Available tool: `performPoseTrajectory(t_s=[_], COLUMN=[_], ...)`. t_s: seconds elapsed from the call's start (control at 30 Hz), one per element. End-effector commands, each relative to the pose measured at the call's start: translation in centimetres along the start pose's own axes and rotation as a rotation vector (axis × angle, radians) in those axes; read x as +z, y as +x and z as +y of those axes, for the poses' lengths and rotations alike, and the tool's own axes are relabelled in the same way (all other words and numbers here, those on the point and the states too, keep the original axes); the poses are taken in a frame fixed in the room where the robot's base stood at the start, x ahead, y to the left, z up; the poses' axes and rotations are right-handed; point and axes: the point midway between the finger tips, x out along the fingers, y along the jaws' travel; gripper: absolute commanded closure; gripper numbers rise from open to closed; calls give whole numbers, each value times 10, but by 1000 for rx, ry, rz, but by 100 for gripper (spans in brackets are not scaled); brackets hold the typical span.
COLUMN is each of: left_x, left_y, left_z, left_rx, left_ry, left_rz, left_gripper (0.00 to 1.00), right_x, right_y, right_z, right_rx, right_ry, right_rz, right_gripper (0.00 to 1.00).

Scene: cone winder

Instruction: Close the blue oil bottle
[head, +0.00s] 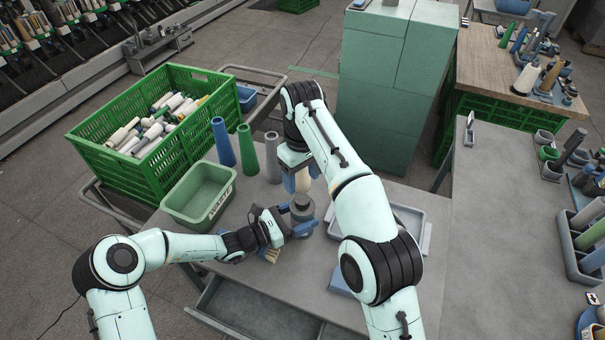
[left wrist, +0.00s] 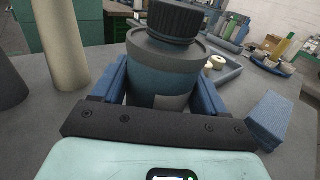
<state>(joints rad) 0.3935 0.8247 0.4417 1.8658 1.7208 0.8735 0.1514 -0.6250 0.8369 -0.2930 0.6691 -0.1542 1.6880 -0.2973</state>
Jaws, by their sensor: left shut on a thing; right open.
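The oil bottle (left wrist: 165,75) is blue-grey with a dark ribbed cap (left wrist: 175,21) on its top. In the left wrist view it stands between the two blue fingers of my left gripper (left wrist: 160,98), which is shut on its body. In the head view the bottle (head: 302,214) looks upright above the grey table, held by my left gripper (head: 292,228). I cannot tell how tightly the cap sits. My right gripper (head: 302,180) is open, just behind and above the bottle in the head view; a cream cone (head: 303,184) shows between its fingers, apparently behind them.
The cream cone (left wrist: 60,45) stands left of the bottle in the left wrist view. Blue, green and grey cones (head: 247,150) stand behind a green tray (head: 190,222). A green crate (head: 125,170) of bobbins is left. A grey tray (head: 413,219) and blue block (left wrist: 268,120) lie right.

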Motion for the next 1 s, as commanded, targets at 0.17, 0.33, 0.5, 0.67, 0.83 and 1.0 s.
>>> performPoseTrajectory(t_s=[0.17, 0.33, 0.5, 0.67, 0.83, 1.0], left_x=[0, 0, 0, 0, 0, 0], left_y=[0, 0, 0, 0, 0, 0], left_z=[0, 0, 0, 0, 0, 0], left_rx=[0, 0, 0, 0, 0, 0], left_ry=[0, 0, 0, 0, 0, 0], left_rz=[0, 0, 0, 0, 0, 0], left_gripper=[100, 100, 100, 100, 100, 100], right_x=[1, 1, 1, 1, 2, 1], right_y=[-5, -5, -4, 6, 28, 55], right_z=[1, 1, 1, 1, 1, 1], right_rx=[0, 1, 1, 0, -1, -1], right_ry=[-101, -106, -105, -105, -104, -103], right_rz=[3, 3, 2, 1, -2, 0], right_gripper=[36, 36, 36, 36, 36, 36])
